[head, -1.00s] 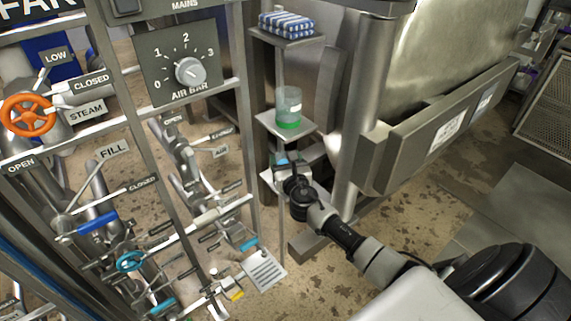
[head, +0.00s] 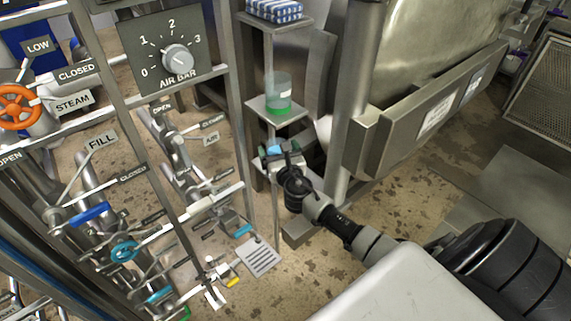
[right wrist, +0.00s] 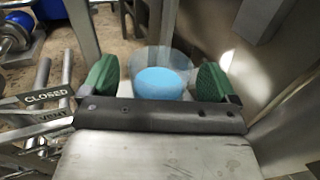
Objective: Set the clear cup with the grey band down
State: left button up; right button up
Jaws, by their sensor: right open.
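A clear cup (right wrist: 177,56) with blue inside stands between the green finger pads of my right gripper (right wrist: 155,79) in the right wrist view. The pads are apart, with a gap on each side of the cup. In the head view my right gripper (head: 279,152) is at the lower shelf (head: 264,178), and only a bit of blue shows between its fingers. The cup's base is largely hidden, and I cannot make out a grey band on it. My left gripper is not in view.
Another clear cup with green at its bottom (head: 279,95) stands on the middle shelf (head: 262,108), just above my gripper. Folded striped cloths (head: 273,10) lie on the top shelf. A valve panel stands left; the steel vessel (head: 440,50) stands right.

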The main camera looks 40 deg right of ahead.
jog(key=v, duration=1)
jog(key=s+f+m+g+y, duration=0.1)
jog(key=s+f+m+g, duration=0.4)
jog(key=f, duration=0.9)
jog(key=s+f+m+g+y, duration=0.1)
jog(key=s+f+m+g, duration=0.2)
jog(key=s+f+m, duration=0.75)
jog(key=s+a+f+m+g+y, duration=0.1)
jog(key=s+a+f+m+g, duration=0.1)
jog(key=s+f, duration=0.5)
jog(key=s+a+f+m+g+y, duration=0.1)
jog(key=s+a+f+m+g, duration=0.2)
jog(key=s, duration=0.7)
jog(key=s+a+f+m+g+y, duration=0.1)
jog(key=s+a+f+m+g, duration=0.2)
jog(key=s+f+m, duration=0.6)
notch_tip(320, 180, down, 3)
jog(key=a, duration=0.2)
jog(key=shift+s+a+y, duration=0.25)
jog(key=shift+s+y, duration=0.05)
jog(key=shift+s, duration=0.05)
jog(key=shift+r+m, duration=0.15)
jog(key=shift+m, duration=0.1)
